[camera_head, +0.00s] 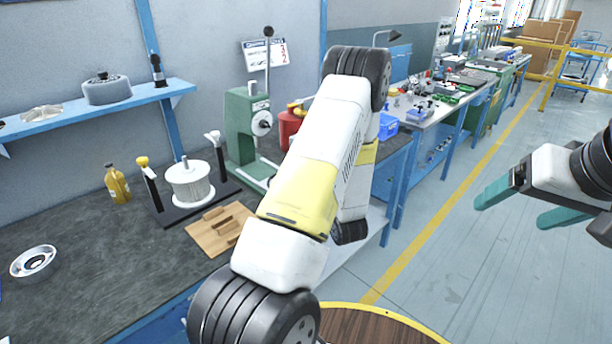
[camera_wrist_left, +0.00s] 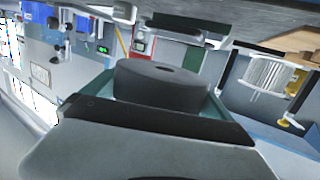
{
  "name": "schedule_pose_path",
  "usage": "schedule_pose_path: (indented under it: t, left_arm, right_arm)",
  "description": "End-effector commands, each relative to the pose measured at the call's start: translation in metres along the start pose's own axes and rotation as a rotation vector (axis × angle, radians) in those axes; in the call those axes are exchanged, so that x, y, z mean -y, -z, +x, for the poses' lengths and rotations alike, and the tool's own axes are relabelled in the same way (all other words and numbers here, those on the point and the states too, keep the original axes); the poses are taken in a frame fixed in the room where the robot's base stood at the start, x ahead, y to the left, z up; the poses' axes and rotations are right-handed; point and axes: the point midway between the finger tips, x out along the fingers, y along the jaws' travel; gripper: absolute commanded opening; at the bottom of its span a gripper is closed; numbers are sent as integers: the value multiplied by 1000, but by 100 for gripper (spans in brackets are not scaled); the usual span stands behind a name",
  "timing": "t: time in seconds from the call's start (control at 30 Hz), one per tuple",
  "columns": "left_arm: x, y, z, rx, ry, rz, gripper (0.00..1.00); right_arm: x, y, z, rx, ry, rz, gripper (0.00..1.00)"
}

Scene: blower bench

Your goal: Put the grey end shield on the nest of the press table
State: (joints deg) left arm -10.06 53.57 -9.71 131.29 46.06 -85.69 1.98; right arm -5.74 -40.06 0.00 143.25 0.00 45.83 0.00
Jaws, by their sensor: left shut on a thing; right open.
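My left gripper (camera_wrist_left: 160,92) shows only in the left wrist view, with its teal fingers shut on a dark grey round part, which looks like the grey end shield (camera_wrist_left: 163,76). The part has a small dark hole in its flat face. In the head view my own white and yellow arm crosses the middle and hides part of the bench; the held part does not show there. A green press (camera_head: 240,125) with a white dial stands at the bench's back; its nest cannot be made out. My right gripper (camera_head: 527,205) is open and empty over the floor at the right.
On the dark bench (camera_head: 85,225) are a silver ring-shaped part (camera_head: 33,261), a yellow bottle (camera_head: 117,184), a wire spool (camera_head: 190,184) on a black stand and a wooden block (camera_head: 219,229). A blue shelf (camera_head: 70,113) hangs above. A round wooden top (camera_head: 375,328) is at the bottom.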

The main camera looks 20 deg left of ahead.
Motion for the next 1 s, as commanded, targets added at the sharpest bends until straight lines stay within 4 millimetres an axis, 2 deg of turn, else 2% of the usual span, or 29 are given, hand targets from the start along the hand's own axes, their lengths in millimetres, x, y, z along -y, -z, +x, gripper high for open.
schedule_pose_path:
  t: [0.2, 0.37, 0.47, 0.57, 0.9, 1.0]
  left_arm:
    - [40, 1, -5, -8, 302, -43, 28]
    - [55, -1, -12, -8, 413, -56, 28]
    - [58, -2, -7, -8, 438, -59, 28]
    - [58, -1, 11, -9, 444, -61, 28]
    - [52, 4, 100, -10, 441, -60, 28]
    - [50, 4, 120, -10, 440, -59, 28]
  right_arm:
    - [0, 0, 0, -1, 0, 0, 81]
    - [0, 0, 0, -1, 0, 0, 81]
    - [0, 0, 0, -1, 0, 0, 81]
    - [0, 0, 0, -1, 0, 0, 81]
    - [0, 0, 0, -1, 0, 0, 81]
    - [0, 0, 0, -1, 0, 0, 81]
